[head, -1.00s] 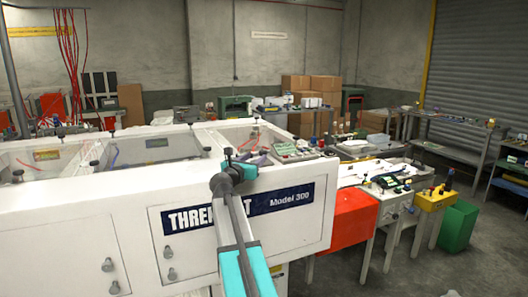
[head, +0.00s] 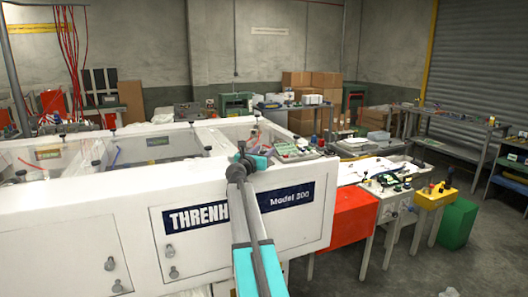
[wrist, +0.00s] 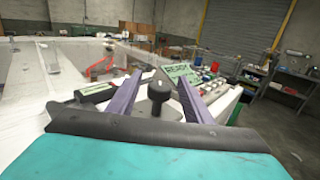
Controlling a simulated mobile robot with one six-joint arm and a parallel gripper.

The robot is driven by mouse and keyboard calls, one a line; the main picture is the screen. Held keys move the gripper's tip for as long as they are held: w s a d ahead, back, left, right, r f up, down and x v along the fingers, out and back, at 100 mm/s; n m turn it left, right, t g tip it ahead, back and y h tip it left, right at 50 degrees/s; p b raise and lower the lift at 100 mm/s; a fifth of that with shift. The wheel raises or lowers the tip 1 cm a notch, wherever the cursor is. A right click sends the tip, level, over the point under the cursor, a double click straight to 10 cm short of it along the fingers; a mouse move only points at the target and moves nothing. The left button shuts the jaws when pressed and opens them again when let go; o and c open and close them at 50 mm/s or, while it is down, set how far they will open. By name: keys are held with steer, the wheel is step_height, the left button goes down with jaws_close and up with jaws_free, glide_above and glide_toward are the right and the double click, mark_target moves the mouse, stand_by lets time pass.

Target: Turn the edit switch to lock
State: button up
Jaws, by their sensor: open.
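In the wrist view, a black round knob (wrist: 159,92) on a short stalk stands between the two purple fingers of my gripper (wrist: 160,79). No gap is hidden from view on its sides, and the fingers look apart from it. I see no readable edit or lock label, so I cannot tell whether this knob is the edit switch. In the head view, my open gripper (head: 257,157) is over the right end of the white machine (head: 120,200). Its fingers and the knob are mostly hidden there by my arm.
A pale green panel (wrist: 182,73) with small parts lies just beyond the fingers; it also shows in the head view (head: 292,149). Open bays with clear walls lie to the left. A red box (head: 352,213) and a cluttered table (head: 385,187) stand to the right.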

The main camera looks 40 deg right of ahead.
steer(key=shift+c, duration=0.4)
steer(key=c, duration=1)
